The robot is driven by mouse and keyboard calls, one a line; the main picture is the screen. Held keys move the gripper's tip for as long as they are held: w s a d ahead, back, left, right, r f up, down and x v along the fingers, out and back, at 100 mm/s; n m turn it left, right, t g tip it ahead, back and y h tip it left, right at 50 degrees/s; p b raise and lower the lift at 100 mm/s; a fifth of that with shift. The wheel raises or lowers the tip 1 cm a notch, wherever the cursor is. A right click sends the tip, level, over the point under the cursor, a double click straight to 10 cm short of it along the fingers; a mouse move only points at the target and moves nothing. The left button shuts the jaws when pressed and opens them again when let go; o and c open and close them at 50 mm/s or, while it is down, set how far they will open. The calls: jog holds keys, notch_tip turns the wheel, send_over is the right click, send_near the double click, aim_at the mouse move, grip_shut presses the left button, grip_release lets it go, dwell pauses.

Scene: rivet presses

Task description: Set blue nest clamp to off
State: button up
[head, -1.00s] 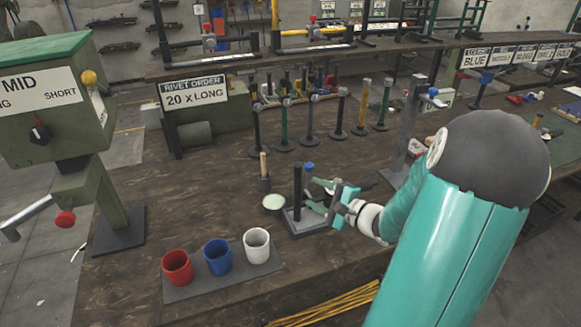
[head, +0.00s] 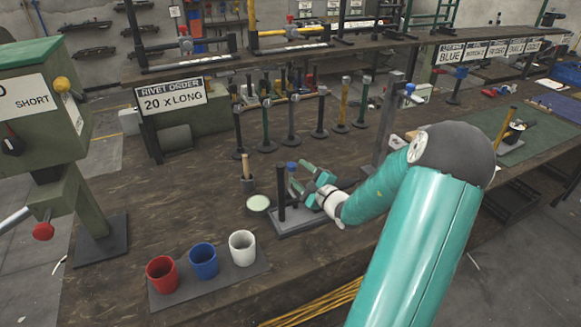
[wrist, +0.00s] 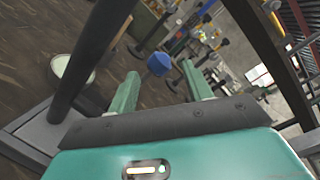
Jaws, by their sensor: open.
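A round blue knob (head: 292,167) shows just behind a black upright post (head: 282,188) on a grey base plate (head: 300,222). It may be the blue nest clamp's handle; its mount is hidden. My gripper (head: 301,178) is open beside the post, its two green fingers angled toward the knob. In the wrist view the blue knob (wrist: 160,64) appears between the open fingertips of my gripper (wrist: 160,73), apart from both. The black post (wrist: 90,60) rises at the left there. No off marking is readable.
A pale green dish (head: 258,203) and a wooden-handled tool (head: 246,175) stand left of the post. Red (head: 162,273), blue (head: 204,260) and white (head: 242,247) cups stand in front. A grey column (head: 386,130) with a blue knob stands behind my arm.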

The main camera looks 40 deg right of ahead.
aim_at(295, 169)
jog(key=w, duration=0.5)
jog(key=shift+d, duration=0.2)
jog(key=shift+w, duration=0.1)
jog(key=shift+c, duration=0.4)
grip_shut()
